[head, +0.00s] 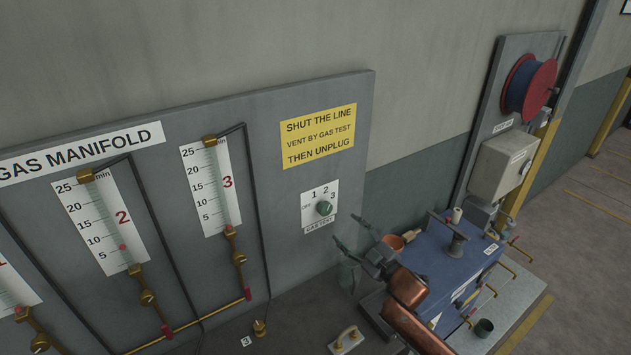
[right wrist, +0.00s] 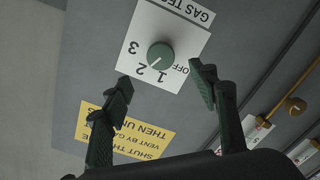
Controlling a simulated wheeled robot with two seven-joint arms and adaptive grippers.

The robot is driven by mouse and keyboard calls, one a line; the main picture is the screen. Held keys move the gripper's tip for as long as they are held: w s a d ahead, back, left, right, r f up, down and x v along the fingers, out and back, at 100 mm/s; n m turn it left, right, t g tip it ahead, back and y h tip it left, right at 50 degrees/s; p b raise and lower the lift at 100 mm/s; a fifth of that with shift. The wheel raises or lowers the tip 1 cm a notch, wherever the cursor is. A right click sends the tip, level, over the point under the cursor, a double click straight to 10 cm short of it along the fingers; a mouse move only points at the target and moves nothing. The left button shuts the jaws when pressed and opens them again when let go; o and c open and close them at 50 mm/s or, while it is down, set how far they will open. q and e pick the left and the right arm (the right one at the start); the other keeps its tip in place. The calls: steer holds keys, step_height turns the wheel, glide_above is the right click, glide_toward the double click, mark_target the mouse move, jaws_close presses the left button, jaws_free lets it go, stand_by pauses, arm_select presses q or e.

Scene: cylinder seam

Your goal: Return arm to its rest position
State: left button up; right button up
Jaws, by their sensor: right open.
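My right gripper (head: 352,233) is open and empty, in front of the grey manifold board, below and right of the gas test knob. In the right wrist view the two dark fingers of the gripper (right wrist: 160,76) stand wide apart. The round green gas test knob (head: 324,208) sits on a white plate marked OFF, 1, 2 and 3. In the right wrist view the knob (right wrist: 160,55) shows beyond the fingers, apart from them. Its pale mark seems to point near 2, but it is small. My left gripper is not in view.
The board (head: 270,230) carries gauge tubes and a yellow sign (head: 318,136). A blue bench (head: 432,258) with a copper-coloured cup (head: 394,242) stands beside and behind my right arm. A grey box (head: 502,165) and hose reel (head: 528,88) are farther right. Wall space above is clear.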

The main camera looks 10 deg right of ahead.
steer(key=s+d+f+m+g+h, duration=0.2)
steer(key=s+f+m+g+h, duration=0.1)
steer(key=s+f, duration=0.6)
steer(key=s+d+f+m+g+h, duration=0.25)
steer(key=s+f, duration=0.35)
steer(key=f, duration=0.5)
steer(key=s+d+f+m+g+h, duration=0.15)
steer(key=s+f+m+g, duration=0.35)
steer(key=s, duration=1)
steer(key=s+d+f+m+g, duration=0.1)
steer(key=s+d+f+g, duration=0.15)
steer(key=s+f, duration=0.8)
steer(key=s+a+f+g+b, duration=0.1)
steer(key=s+f+b, duration=0.15)
steer(key=f, duration=1.25)
steer(key=s+a+f+g+b, duration=0.1)
steer(key=s+f+b, duration=0.15)
steer(key=f, duration=1.15)
steer(key=s+f+n+g+b, duration=0.1)
steer(key=s+f+b, duration=0.2)
steer(key=s+f, duration=1.7)
step_height(320, 180, down, 3)
steer(key=shift+s+r+y, duration=0.1)
steer(key=shift+s+y, duration=0.05)
steer(key=shift+y, duration=0.15)
